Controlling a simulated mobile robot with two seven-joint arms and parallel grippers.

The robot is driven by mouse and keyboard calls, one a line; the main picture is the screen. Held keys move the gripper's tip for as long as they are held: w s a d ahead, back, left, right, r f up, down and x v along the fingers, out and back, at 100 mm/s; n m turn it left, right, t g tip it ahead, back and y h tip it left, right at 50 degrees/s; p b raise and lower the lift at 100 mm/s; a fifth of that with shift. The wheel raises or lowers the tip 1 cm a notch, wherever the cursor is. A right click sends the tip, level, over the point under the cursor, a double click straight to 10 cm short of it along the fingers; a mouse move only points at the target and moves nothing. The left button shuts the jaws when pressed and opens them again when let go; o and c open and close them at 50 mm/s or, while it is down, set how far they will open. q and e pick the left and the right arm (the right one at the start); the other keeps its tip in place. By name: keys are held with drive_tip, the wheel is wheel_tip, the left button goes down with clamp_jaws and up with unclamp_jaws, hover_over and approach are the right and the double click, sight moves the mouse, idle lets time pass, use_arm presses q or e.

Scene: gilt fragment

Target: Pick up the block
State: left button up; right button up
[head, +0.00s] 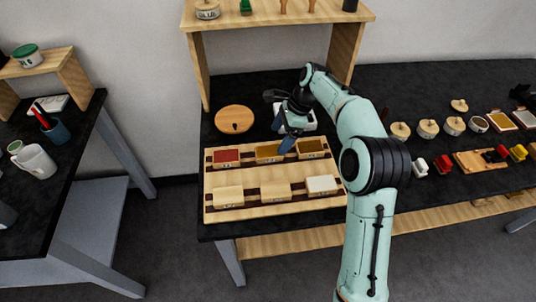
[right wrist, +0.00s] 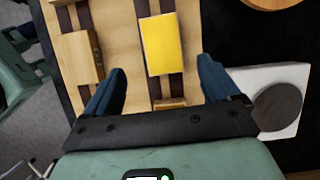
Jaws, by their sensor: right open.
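A wooden tray (head: 275,213) on the black table holds several blocks in two rows. The back row has a red-topped block (head: 226,157), a yellow-brown block (head: 268,152) and another yellow-brown block (head: 310,147). The front row has two plain wooden blocks (head: 228,196) (head: 276,191) and a white-topped block (head: 322,184). My right gripper (head: 281,134) is open and empty over the tray's back row. In the right wrist view, a yellow-topped block (right wrist: 162,43) lies ahead, between the lines of the two blue fingers, apart from both. My left gripper is out of view.
A round wooden disc (head: 233,119) lies behind the tray. A white square piece with a grey disc (right wrist: 280,108) is close beside one finger. A wooden shelf (head: 275,20) stands at the back. Round lidded pots (head: 428,128) and small items lie right of my arm.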

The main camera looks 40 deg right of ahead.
sight(270, 151)
drive_tip(key=x, duration=0.2)
drive_tip(key=shift+w+a+f, duration=0.1)
drive_tip(key=shift+w+f, duration=0.15)
drive_tip(key=shift+f, duration=0.05)
drive_tip(key=shift+b+x, duration=0.45)
drive_tip(key=shift+x, duration=1.9)
drive_tip(key=shift+w, duration=0.1)
drive_tip(key=c, duration=1.2)
